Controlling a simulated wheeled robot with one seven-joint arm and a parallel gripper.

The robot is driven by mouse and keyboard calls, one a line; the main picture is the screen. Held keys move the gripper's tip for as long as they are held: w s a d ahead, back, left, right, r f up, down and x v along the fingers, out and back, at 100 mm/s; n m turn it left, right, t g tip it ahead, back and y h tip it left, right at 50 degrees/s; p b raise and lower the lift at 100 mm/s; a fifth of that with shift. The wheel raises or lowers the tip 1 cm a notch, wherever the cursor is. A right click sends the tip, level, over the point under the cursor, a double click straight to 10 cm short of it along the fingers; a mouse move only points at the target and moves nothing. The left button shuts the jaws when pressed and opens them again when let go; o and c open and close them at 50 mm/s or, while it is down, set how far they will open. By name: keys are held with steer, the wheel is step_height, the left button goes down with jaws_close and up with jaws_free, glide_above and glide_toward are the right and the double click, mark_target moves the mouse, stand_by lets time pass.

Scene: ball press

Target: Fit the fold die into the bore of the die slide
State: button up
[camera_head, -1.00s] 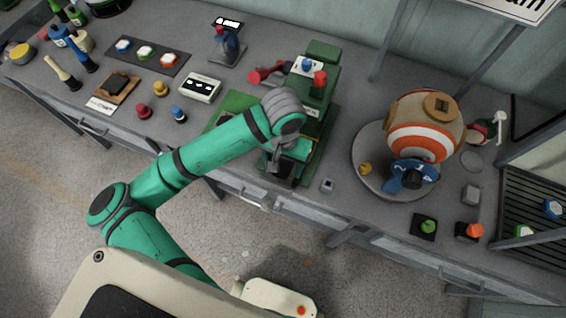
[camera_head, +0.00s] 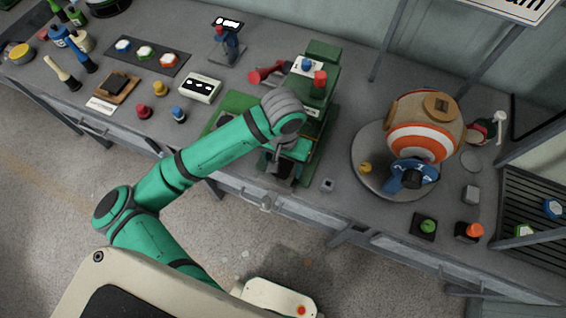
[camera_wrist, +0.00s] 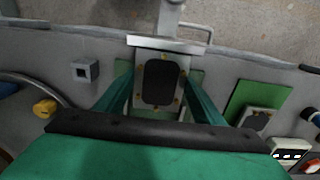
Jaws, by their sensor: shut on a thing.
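My gripper (camera_wrist: 160,88) points down over the front of the green press (camera_head: 322,92). In the wrist view its two green fingers stand on either side of a dark, rounded block, which I take to be the fold die (camera_wrist: 160,83). The fingers are shut on it. Around and below it shows the pale metal die slide (camera_wrist: 150,108), with small brass screws. The dark block lines up with the middle of the slide. The bore's rim is hidden, so I cannot tell how deep the block sits. In the head view my arm covers most of this spot.
A small grey block with a square hole (camera_head: 327,185) stands right of the press. A round plate (camera_head: 368,178) bears an orange-and-white ball (camera_head: 422,140). A white box (camera_head: 201,88) and red and blue knobs stand left. The bench's front edge is close.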

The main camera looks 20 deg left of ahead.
mark_target(283, 167)
steer(key=shift+f, duration=0.9)
steer(key=o, duration=1.3)
step_height(283, 167, up, 11)
steer(key=shift+f, duration=0.1)
